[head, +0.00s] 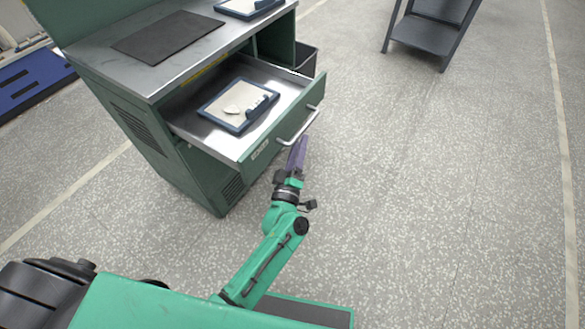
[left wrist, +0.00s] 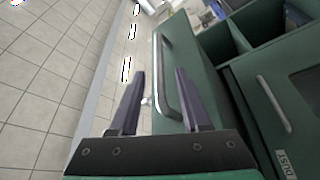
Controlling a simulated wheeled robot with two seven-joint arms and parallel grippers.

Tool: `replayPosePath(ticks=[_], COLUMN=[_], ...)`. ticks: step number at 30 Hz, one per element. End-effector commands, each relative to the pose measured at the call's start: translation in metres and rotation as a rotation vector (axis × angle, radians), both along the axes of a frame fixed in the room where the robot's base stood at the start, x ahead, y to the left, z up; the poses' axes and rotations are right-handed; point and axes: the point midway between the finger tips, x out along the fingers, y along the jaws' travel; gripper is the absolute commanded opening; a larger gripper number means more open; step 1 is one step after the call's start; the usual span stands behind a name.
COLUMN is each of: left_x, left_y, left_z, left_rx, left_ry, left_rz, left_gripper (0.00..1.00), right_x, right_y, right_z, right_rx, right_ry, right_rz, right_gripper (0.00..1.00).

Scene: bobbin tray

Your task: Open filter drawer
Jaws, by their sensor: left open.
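The drawer (head: 285,121) stands pulled out from the green cabinet, its metal inside showing. Its front carries a small label too small to read and a silver bar handle (head: 301,126). My left gripper (head: 303,142) is at the drawer front, beside the handle, with its purple fingers pointing up toward it. In the left wrist view the fingers (left wrist: 159,72) are apart, and the handle (left wrist: 167,75) shows between them, closer to the right finger. I cannot tell whether they touch. My right gripper is not in view.
A blue-rimmed tray (head: 212,110) with a pale piece lies in the drawer. The cabinet top (head: 206,31) bears a dark mat (head: 168,37) and another tray (head: 247,16). A dark bin (head: 306,60) stands behind the drawer. A grey shelf stands at the back. The floor at right is clear.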

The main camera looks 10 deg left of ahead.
Motion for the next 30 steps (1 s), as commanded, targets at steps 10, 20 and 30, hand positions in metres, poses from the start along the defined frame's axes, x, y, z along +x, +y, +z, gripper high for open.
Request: replayPosePath(ticks=[10,20,30], left_x=[-0.078,-0.086,-0.086], left_y=[0.003,0.004,0.002], left_z=[-0.018,-0.018,-0.027], left_rx=[0.000,-0.001,0.035], left_ry=[0.002,-0.001,0.028], left_rz=[-0.001,-0.001,-0.016], left_gripper=[0.47,0.47,0.47], right_x=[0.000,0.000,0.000], right_y=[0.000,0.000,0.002], right_z=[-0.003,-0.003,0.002], right_rx=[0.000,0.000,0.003], right_ry=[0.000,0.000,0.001], right_rz=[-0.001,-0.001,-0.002], right_gripper=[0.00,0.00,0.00])
